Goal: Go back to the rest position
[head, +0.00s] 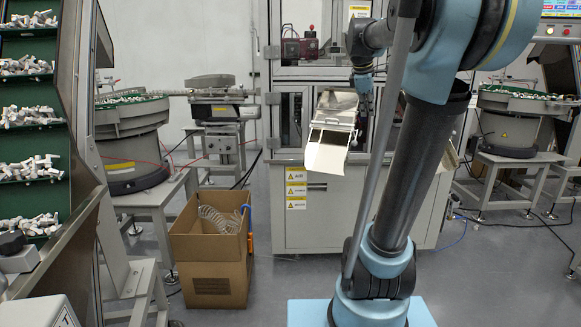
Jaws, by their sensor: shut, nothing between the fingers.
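My gripper (367,101) is small and dark in the head view and points downward in front of the cabinet of the assembly machine (335,205). It is shut and holds nothing that I can see. It is just right of the upper end of a tilted, cream-coloured chute (326,158); I cannot tell whether they touch. My blue and black arm stands in front of the machine, bends at the top right and reaches back left to the wrist. It hides part of the machine's right side.
Green racks (30,112) of white parts stand at the left. Bowl feeders (128,135) stand at left and right (515,118) on grey stands. An open cardboard box (208,250) with coiled clear tubing is on the floor. The floor between box and arm base is clear.

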